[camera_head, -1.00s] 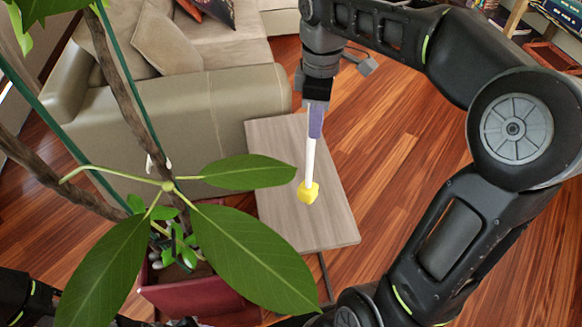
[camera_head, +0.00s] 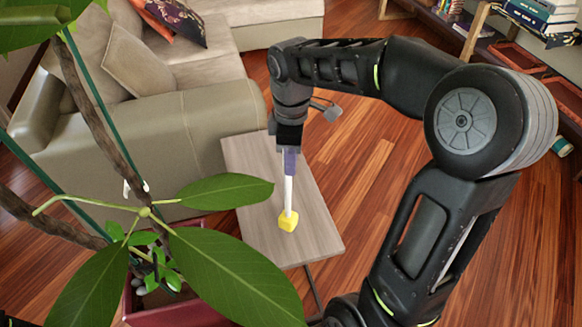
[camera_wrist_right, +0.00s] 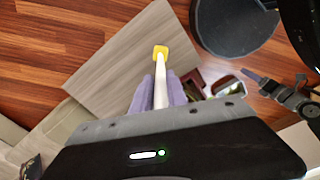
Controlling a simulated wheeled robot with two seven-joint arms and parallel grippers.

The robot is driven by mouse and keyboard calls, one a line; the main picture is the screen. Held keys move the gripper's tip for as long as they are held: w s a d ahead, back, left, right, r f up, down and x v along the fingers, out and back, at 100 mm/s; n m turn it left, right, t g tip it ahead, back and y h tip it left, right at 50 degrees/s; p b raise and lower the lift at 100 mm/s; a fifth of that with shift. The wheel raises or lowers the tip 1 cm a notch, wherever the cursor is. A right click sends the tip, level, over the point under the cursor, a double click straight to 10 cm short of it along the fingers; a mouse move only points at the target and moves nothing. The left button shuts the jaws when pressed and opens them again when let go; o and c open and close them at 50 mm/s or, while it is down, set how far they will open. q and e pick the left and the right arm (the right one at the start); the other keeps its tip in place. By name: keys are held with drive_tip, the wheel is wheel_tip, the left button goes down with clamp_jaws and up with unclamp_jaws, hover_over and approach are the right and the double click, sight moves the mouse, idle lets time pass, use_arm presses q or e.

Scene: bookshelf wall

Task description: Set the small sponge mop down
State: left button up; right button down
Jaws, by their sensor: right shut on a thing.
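The small sponge mop (camera_head: 289,195) has a white handle and a yellow head. It hangs upright, head down, over the grey wooden side table (camera_head: 310,232). My right gripper (camera_head: 290,162), with purple fingers, is shut on the upper handle. In the right wrist view the mop (camera_wrist_right: 160,52) sticks out from between the two fingers of the right gripper (camera_wrist_right: 159,90), with the table (camera_wrist_right: 125,60) behind it. I cannot tell whether the yellow head touches the tabletop.
A beige sofa (camera_head: 170,135) stands against the table's left side. A large leafy plant (camera_head: 225,270) in a dark red pot (camera_head: 175,314) is at the front left. Shelves with books (camera_head: 540,18) are at the back right. The tabletop is otherwise bare.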

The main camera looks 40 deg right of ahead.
drive_tip(key=shift+f, duration=1.4)
drive_tip(key=shift+f, duration=0.2)
drive_tip(key=c, duration=1.3)
unclamp_jaws()
drive_tip(key=shift+r, duration=0.1)
wheel_tip(320, 180, up, 12)
drive_tip(key=shift+r+p, duration=0.15)
drive_tip(key=shift+p, duration=0.15)
